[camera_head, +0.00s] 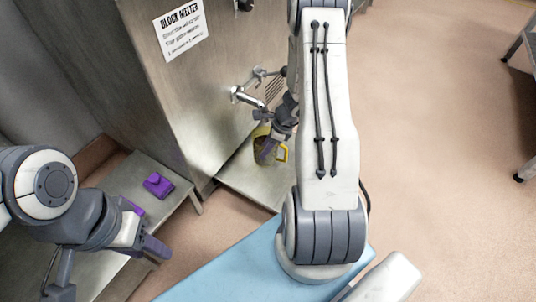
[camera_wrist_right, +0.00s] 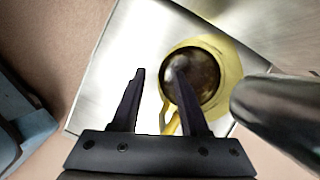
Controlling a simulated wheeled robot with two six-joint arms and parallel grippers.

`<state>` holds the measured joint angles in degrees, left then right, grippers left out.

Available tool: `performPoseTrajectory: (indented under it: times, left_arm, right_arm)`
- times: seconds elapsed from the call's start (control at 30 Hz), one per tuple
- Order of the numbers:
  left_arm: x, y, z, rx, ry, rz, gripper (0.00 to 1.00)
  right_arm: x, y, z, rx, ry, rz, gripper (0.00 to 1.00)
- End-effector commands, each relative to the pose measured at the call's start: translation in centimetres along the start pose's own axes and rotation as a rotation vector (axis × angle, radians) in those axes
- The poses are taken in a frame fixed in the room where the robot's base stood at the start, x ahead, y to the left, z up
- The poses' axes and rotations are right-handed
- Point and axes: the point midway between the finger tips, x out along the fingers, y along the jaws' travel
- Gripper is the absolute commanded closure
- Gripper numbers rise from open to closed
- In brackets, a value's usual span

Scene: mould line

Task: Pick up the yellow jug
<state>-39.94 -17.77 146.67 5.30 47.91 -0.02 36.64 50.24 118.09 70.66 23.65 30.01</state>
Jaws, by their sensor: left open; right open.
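The yellow jug (camera_head: 259,133) stands upright on a low metal shelf in front of the block melter. In the right wrist view, I look down into the jug (camera_wrist_right: 232,68), which holds something dark and shiny. Its yellow handle (camera_wrist_right: 172,124) shows between my two fingers in that picture, close to the right finger, which covers part of the jug. My right gripper (camera_wrist_right: 159,72) is open and empty; whether it touches the jug cannot be told. My left gripper (camera_head: 147,229) is open and empty at lower left.
The block melter (camera_head: 185,85) has a tap (camera_head: 247,92) above the jug; a dark cylinder (camera_wrist_right: 285,110) sits close by in the wrist view. A purple block (camera_head: 158,185) lies on a metal bench (camera_head: 176,203) at left. A blue surface (camera_head: 225,270) is in front.

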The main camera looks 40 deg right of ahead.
Motion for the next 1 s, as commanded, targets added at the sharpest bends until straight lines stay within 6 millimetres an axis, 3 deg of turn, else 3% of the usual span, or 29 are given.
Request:
performPoseTrajectory:
  times: [0.03, 0.1, 0.37, 0.4, 0.5, 1.0]
  left_arm:
    - [1.35, -0.10, 0.08, 0.000, 0.000, 0.000, 0.50]
    - [1.88, -0.14, 0.11, 0.000, 0.000, 0.000, 0.50]
    - [1.78, -0.13, 0.10, 0.000, 0.000, 0.000, 0.50]
    - [1.78, -0.13, 0.10, 0.000, 0.000, 0.000, 0.50]
    - [1.78, -0.13, 0.10, 0.000, 0.000, 0.000, 0.50]
    - [1.78, -0.13, 0.10, 0.000, 0.000, 0.000, 0.50]
  right_arm:
    - [1.50, 0.00, -0.26, -0.001, 0.000, 0.001, 0.56]
    - [2.24, -0.03, -0.19, -0.001, 0.000, 0.000, 0.56]
    - [2.30, -0.06, 0.01, 0.000, 0.000, -0.001, 0.56]
    - [2.30, -0.05, 0.00, 0.000, 0.000, -0.001, 0.64]
    - [2.29, -0.05, 0.00, 0.000, 0.000, -0.001, 1.00]
    - [2.30, 0.01, -0.03, 0.001, 0.000, 0.000, 1.00]
